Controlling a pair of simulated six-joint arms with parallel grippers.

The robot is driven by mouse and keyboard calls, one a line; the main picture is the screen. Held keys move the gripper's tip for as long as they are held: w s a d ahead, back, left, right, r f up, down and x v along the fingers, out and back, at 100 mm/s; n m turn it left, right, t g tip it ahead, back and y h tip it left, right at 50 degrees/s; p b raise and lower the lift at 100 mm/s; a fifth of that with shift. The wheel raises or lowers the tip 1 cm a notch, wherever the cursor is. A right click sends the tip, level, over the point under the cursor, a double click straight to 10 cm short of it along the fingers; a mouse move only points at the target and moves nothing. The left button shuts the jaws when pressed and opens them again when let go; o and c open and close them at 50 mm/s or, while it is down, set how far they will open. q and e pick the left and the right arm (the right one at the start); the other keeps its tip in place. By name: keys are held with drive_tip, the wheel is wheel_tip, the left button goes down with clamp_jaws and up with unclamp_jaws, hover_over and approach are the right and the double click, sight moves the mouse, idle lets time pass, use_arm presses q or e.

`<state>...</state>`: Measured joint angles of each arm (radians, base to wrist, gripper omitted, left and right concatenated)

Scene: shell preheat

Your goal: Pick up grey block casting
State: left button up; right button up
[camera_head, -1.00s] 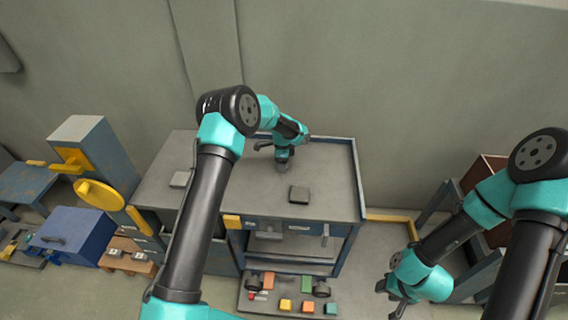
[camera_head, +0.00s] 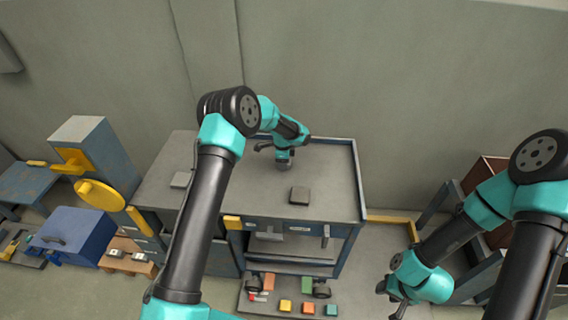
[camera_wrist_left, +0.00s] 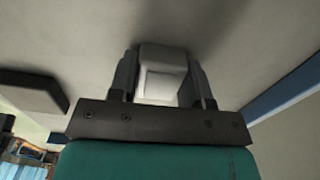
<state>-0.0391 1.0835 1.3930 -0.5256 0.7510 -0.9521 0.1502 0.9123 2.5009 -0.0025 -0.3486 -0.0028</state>
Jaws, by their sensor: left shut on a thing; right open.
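My left gripper (camera_head: 283,164) points down at the back middle of the grey cart top. In the left wrist view, its two fingers (camera_wrist_left: 163,88) are shut on a light grey block casting (camera_wrist_left: 164,70). In the head view the gripper mostly hides this block, and I cannot tell whether it still touches the cart top. My right gripper (camera_head: 396,296) is open and empty, low at the right, clear of the cart.
A darker flat block (camera_head: 299,195) lies in front of the left gripper and also shows in the left wrist view (camera_wrist_left: 33,92). A light flat block (camera_head: 180,179) lies at the left. The cart (camera_head: 335,170) has a raised blue edge. Colored blocks (camera_head: 307,308) sit below.

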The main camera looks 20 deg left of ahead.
use_arm(q)
drive_tip(key=shift+r, duration=0.6)
drive_tip(key=shift+s+r, duration=0.25)
drive_tip(key=shift+r, duration=0.95)
drive_tip(key=s+d, duration=0.1)
drive_tip(key=s, duration=0.4)
drive_tip(key=s+d+r, duration=0.1)
drive_tip(key=s+d, duration=0.1)
drive_tip(key=s, duration=0.3)
drive_tip(key=s+d, duration=0.1)
drive_tip(key=s, duration=0.4)
drive_tip(key=shift+d+r, duration=0.2)
drive_tip(key=shift+d, duration=0.05)
drive_tip(key=shift+w, duration=0.1)
